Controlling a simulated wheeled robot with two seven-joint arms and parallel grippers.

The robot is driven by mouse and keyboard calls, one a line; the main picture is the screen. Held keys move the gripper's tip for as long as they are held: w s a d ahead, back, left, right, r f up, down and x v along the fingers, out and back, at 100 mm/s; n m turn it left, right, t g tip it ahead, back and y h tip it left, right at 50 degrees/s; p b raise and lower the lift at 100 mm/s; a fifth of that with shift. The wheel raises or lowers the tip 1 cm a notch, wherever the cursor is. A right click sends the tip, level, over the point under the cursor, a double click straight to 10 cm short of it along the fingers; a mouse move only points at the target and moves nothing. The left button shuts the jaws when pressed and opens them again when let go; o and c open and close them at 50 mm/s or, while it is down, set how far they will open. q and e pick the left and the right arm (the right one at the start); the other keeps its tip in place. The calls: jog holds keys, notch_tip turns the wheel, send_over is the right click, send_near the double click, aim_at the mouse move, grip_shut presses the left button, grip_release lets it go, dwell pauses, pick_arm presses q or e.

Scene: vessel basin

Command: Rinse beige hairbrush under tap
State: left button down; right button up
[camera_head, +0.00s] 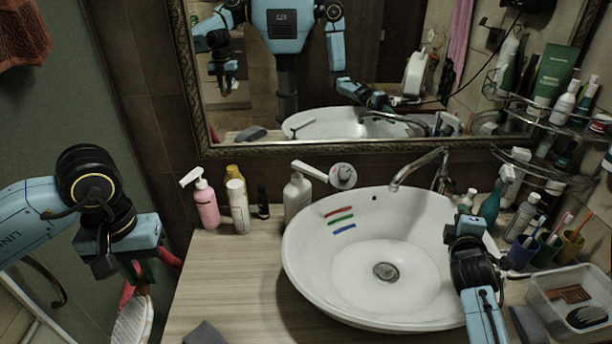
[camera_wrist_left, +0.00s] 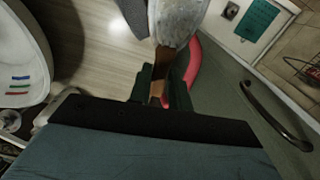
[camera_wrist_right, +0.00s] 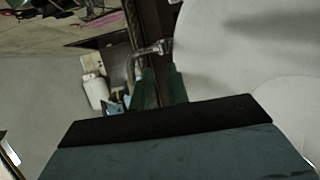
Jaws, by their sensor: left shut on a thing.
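The beige hairbrush (camera_head: 132,320) hangs at the left of the counter in the head view, bristle head down. My left gripper (camera_head: 140,270) is shut on its brown handle. The left wrist view shows the brush's pale head (camera_wrist_left: 178,20) beyond the fingers. The chrome tap (camera_head: 420,168) stands at the back of the white basin (camera_head: 300,262); no water shows from it. My right gripper (camera_head: 466,222) is over the basin's right side, near the tap. In the right wrist view its fingers (camera_wrist_right: 160,88) stand apart with nothing between them, and the tap (camera_wrist_right: 148,50) shows just beyond.
Pink (camera_head: 206,203) and white bottles stand on the counter (camera_head: 225,280) left of the basin. Bottles, cups and a clear bin (camera_head: 565,290) crowd the right side. A mirror (camera_head: 350,70) spans the back wall. A pink-red thing (camera_wrist_left: 207,62) lies behind the brush.

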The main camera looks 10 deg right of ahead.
aim_at(457, 197)
jog(key=b+x, duration=0.1)
jog(key=x, duration=0.7)
jog(key=shift+w+d, duration=0.1)
jog(key=shift+w, duration=0.1)
grip_shut()
